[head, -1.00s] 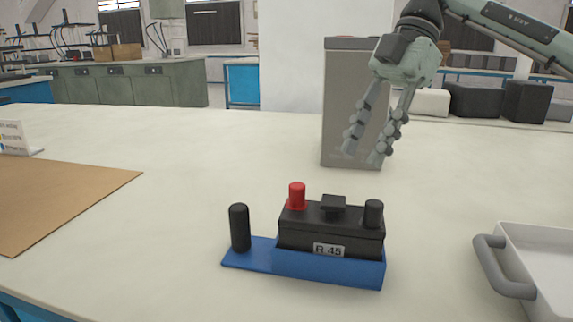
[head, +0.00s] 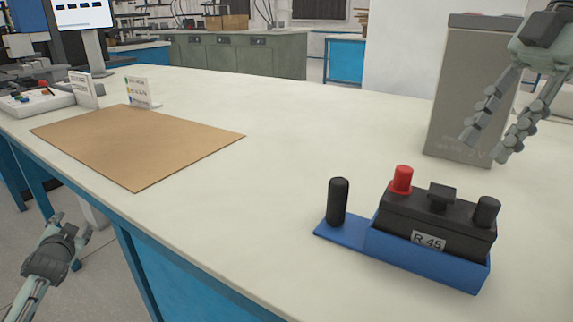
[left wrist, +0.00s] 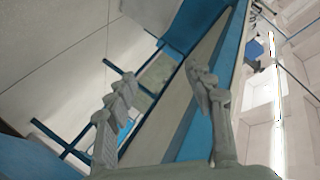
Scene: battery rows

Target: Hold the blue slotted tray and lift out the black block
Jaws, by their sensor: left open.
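The blue slotted tray (head: 345,233) lies on the pale bench top at the right of the head view. A black post (head: 338,202) stands upright at its left end. The black block (head: 408,214), labelled R 45, sits in the tray, with a red post, a black post and a small black knob on top. My left gripper (head: 73,228) is off the bench's front edge at lower left, open and empty; its spread fingers show in the left wrist view (left wrist: 165,90). My right gripper (head: 482,147) is above and behind the block, fingers apart, with nothing between them.
A tall grey box (head: 457,110) stands behind the tray, near my right gripper. A brown board (head: 140,145) lies to the left with small signs (head: 138,93) behind it. The bench between board and tray is clear. The bench's front edge runs between my left gripper and the tray.

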